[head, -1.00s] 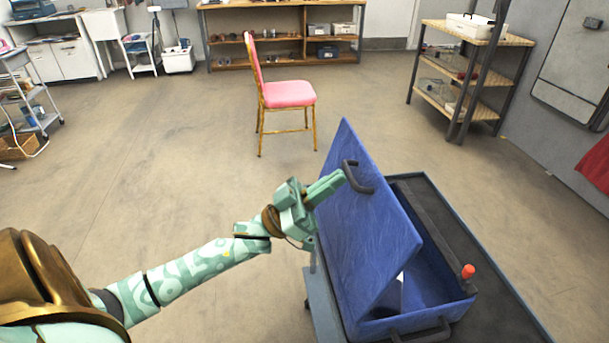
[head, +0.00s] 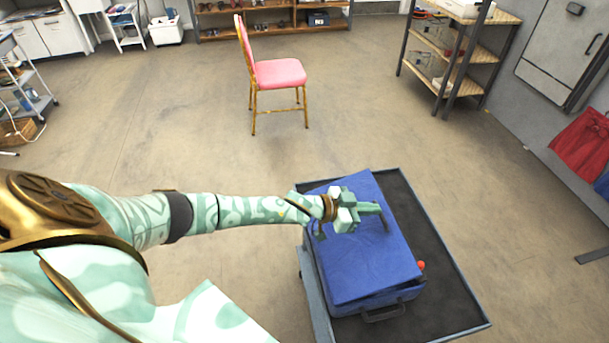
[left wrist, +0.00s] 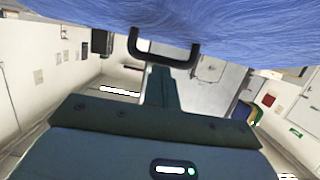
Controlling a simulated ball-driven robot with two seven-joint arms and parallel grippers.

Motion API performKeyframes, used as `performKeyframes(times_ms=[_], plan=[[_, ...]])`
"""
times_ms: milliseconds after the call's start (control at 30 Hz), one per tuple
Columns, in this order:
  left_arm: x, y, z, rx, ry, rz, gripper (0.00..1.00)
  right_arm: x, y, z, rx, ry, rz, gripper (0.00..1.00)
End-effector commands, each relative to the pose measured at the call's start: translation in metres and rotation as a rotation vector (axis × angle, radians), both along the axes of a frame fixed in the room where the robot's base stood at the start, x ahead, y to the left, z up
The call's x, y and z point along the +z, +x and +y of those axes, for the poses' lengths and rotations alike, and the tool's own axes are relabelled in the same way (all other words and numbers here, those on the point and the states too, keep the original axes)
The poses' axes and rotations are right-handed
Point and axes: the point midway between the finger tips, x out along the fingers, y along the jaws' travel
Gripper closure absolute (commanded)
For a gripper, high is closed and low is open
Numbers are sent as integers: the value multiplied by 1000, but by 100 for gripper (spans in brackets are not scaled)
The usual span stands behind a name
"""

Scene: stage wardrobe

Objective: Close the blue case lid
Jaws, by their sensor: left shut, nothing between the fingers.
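The blue case (head: 400,294) sits on a dark-topped cart. Its blue lid (head: 350,270) lies almost flat over the body, still slightly tilted, with a narrow gap at the near edge. My left gripper (head: 378,208) is shut and empty, over the lid's upper face beside its dark handle (head: 386,224). In the left wrist view the lid (left wrist: 220,18) fills the top, and the handle (left wrist: 165,58) shows just beyond my shut fingers (left wrist: 160,85). I cannot tell whether the fingers touch the lid. The case's interior is hidden. My right gripper is out of view.
The cart top (head: 440,300) has bare room right of the case. A small orange-red object (head: 421,265) shows at the case's right side. A pink chair (head: 278,73) stands behind, and a shelf rack (head: 455,60) at the back right. Open floor surrounds the cart.

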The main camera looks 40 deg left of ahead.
Motion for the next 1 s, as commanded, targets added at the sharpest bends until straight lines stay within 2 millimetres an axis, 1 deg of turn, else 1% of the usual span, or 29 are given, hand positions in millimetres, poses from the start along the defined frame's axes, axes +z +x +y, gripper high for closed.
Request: performKeyframes(times_ms=[33, 100, 300, 433, 700, 1000], plan=[[1, 3, -4, -2, 26, 24, 100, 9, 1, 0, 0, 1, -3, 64], [-8, 7, -7, -1, 64, 66, 100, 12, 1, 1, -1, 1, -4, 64], [-31, 15, -14, -1, 148, 166, 100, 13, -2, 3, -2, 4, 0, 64], [-44, 17, -18, 1, 140, 169, 100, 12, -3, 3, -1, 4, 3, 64], [-53, 20, -20, 0, 140, 167, 100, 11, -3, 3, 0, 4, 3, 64], [-55, 19, -21, -1, 141, 168, 100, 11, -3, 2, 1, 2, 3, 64]])
